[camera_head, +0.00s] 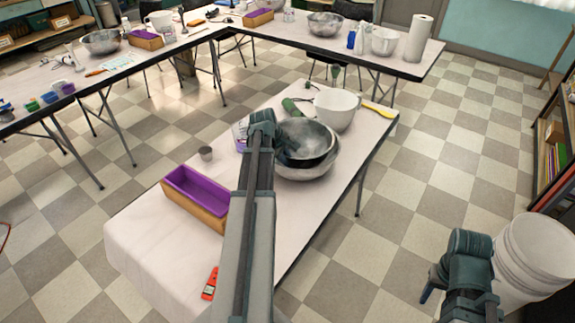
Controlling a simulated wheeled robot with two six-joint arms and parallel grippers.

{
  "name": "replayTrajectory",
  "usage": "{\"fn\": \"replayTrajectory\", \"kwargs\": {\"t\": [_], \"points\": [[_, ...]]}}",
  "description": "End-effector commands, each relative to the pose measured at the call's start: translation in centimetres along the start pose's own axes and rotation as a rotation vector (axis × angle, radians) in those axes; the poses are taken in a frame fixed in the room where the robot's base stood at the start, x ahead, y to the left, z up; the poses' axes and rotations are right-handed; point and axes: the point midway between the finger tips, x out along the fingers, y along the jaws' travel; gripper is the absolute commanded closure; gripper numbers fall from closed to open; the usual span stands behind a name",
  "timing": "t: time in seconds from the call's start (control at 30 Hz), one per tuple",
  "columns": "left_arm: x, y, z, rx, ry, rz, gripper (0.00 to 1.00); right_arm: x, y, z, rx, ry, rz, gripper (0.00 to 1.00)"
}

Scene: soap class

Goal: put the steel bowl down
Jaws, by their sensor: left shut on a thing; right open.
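My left gripper (275,138) reaches over the near table and is shut on the left rim of a steel bowl (312,138), whose inside looks dark grey. This bowl is in or just above a larger steel bowl (312,172). I cannot tell whether the two touch. My forearm and gripper hide part of the left side of both bowls. My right gripper (432,284) is open and empty, low at the right, off the table and beside white buckets. Its fingertips are partly hidden.
White buckets (535,250) stand on the floor at right. The table's near left is mostly clear.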

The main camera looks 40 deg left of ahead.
Motion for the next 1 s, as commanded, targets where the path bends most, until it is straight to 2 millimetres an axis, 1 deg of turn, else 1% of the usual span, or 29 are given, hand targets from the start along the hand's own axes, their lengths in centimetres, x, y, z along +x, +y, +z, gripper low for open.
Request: {"fn": "replayTrajectory", "kwargs": {"t": [0.17,0.57,0.7,0.73,0.77,0.8,1.0], "points": [[-0.1,0.1,0.0,0.0,0.0,0.001,1.0,-0.1,0.0,0.0,0.0,0.0,0.0,0.5],[1.0,-0.4,-0.1,0.0,0.0,0.001,1.0,1.1,-0.1,-0.1,0.0,0.0,0.0,0.5],[0.9,-0.3,-0.1,0.0,0.0,0.001,1.0,1.0,-0.1,-0.1,0.0,0.0,0.0,0.5],[0.9,-0.4,-0.1,0.0,0.0,0.0,0.81,1.0,-0.1,-0.1,0.0,0.0,0.0,0.5],[0.9,-0.4,-0.1,0.0,0.0,0.0,0.76,1.0,-0.1,-0.1,0.0,0.0,0.0,0.5],[0.9,-0.4,-0.1,0.0,0.0,0.0,0.74,1.0,-0.1,-0.1,0.0,0.0,0.0,0.5],[0.9,-0.4,-0.1,0.0,0.0,-0.001,0.74,1.0,-0.1,-0.1,0.0,0.0,0.0,0.5]]}}
